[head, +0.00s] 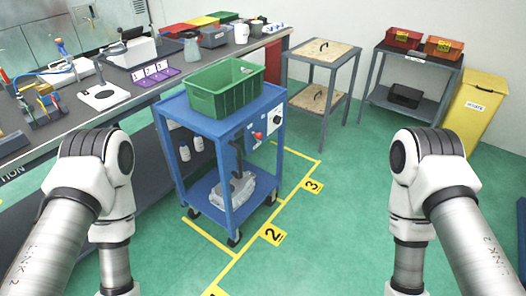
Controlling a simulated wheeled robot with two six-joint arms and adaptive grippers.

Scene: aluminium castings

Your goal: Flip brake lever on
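A blue cart (228,122) stands on the green floor in the middle of the head view. A small blue panel on its right side carries a red knob (258,136) and a white plate with a black dial (277,116). A dark bent handle (237,158) shows under the cart's top, above a grey casting (233,188) on the lower shelf. I cannot tell for sure which of these parts is the brake lever, or its position. Both my arms show at the sides, but their grippers are out of view.
A green bin (225,89) sits on the cart. A long workbench (139,91) with several tools runs behind it at left. A wooden-topped stand (322,52), a grey rack (419,64) and a yellow waste bin (479,110) stand behind.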

